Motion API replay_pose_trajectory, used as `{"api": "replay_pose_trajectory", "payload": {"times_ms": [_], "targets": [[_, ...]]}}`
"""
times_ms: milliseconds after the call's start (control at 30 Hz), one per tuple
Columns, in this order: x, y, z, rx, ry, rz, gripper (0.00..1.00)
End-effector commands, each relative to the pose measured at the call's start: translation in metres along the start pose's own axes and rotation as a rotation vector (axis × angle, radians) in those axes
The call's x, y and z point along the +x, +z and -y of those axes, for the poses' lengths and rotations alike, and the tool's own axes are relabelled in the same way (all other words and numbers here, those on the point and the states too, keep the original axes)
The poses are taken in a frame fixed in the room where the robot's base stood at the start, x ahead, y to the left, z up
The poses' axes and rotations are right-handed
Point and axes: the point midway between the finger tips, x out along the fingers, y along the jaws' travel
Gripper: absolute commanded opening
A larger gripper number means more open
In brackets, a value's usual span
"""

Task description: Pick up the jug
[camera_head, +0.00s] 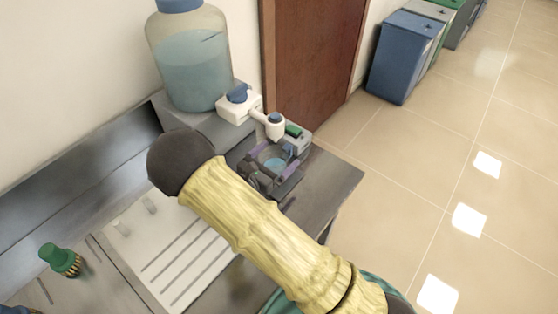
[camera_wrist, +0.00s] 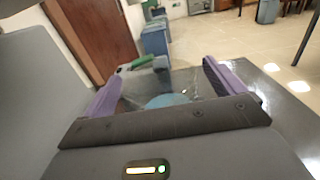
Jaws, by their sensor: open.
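The jug looks like a small clear vessel with pale blue liquid in it (camera_head: 275,162). It stands near the right end of the grey counter, below the white spout. In the wrist view the clear jug (camera_wrist: 168,100) lies between my two purple-padded fingers. My gripper (camera_head: 271,164) is open, with one finger on each side of the jug; it also fills the lower wrist view (camera_wrist: 163,86). I cannot tell whether either pad touches the jug. My dark palm hides the jug's lower part in the wrist view.
A large water bottle (camera_head: 190,62) stands on a grey block behind, with a white dispenser (camera_head: 238,104) beside it. A small green-topped device (camera_head: 296,137) is just past the jug. Blue bins (camera_head: 402,58) stand on the floor beyond.

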Motion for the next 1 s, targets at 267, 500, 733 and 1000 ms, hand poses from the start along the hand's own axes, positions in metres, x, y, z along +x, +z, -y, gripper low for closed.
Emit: {"api": "replay_pose_trajectory", "payload": {"times_ms": [267, 500, 733, 1000], "targets": [[-0.0004, -0.0004, -0.0001, 0.0, 0.0, 0.0, 0.94], [-0.0005, -0.0003, 0.0, 0.0, 0.0, 0.0, 0.85], [-0.0006, -0.0003, -0.0001, 0.0, 0.0, 0.0, 0.41], [-0.0005, 0.0012, -0.0002, 0.001, 0.0, 0.001, 0.36]]}}
